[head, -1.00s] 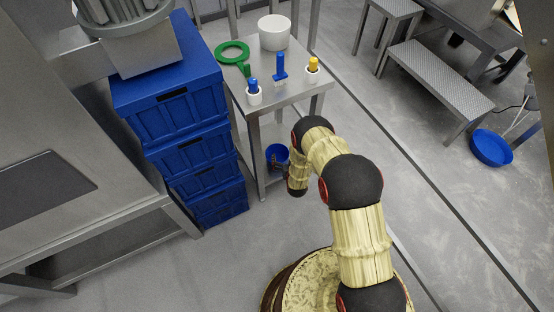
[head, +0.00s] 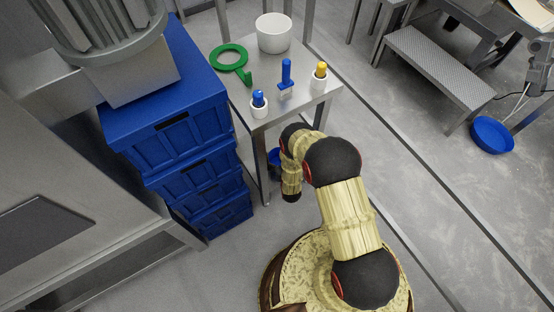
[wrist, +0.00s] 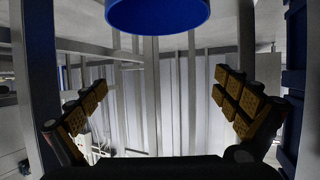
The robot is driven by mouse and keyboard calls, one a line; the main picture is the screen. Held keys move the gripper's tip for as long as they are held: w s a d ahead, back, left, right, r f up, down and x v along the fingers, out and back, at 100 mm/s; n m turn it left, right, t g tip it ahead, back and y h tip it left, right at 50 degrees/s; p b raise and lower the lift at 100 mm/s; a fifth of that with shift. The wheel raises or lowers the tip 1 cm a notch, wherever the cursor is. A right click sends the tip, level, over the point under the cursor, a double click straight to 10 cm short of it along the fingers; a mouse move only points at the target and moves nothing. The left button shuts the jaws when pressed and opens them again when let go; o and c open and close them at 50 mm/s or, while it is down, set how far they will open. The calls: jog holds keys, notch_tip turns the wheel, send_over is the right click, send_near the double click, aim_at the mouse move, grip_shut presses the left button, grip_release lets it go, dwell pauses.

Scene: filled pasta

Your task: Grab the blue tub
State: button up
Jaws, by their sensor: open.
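A blue tub (head: 273,156) is low under the steel table in the head view, mostly hidden behind my arm and a table leg. In the wrist view, a round blue tub (wrist: 157,14) is cut off by the top edge, above and beyond the space between my fingers. My gripper (wrist: 160,84) is open there, its yellow-padded fingers spread wide with nothing between them. In the head view my gripper is hidden behind my own arm.
The steel table (head: 318,100) holds a white pot (head: 273,33), a green ring-shaped item (head: 229,57) and brushes. Stacked blue crates (head: 165,100) stand close at left. A blue basin (head: 492,135) lies on the floor at right, beyond open floor.

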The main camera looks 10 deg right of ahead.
jog(key=b, duration=0.3)
send_near(278, 150)
jog(key=shift+w+d+f, duration=0.15)
jog(key=shift+w+f, duration=0.05)
jog(key=shift+f, duration=0.45)
jog(key=shift+w+f+b, duration=0.15)
jog(key=shift+w+b, duration=0.3)
jog(key=shift+w, duration=0.15)
jog(key=shift+b+x, duration=1.3)
jog(key=shift+x, duration=1.8)
jog(key=c, duration=0.8)
jog(key=shift+c, duration=0.5)
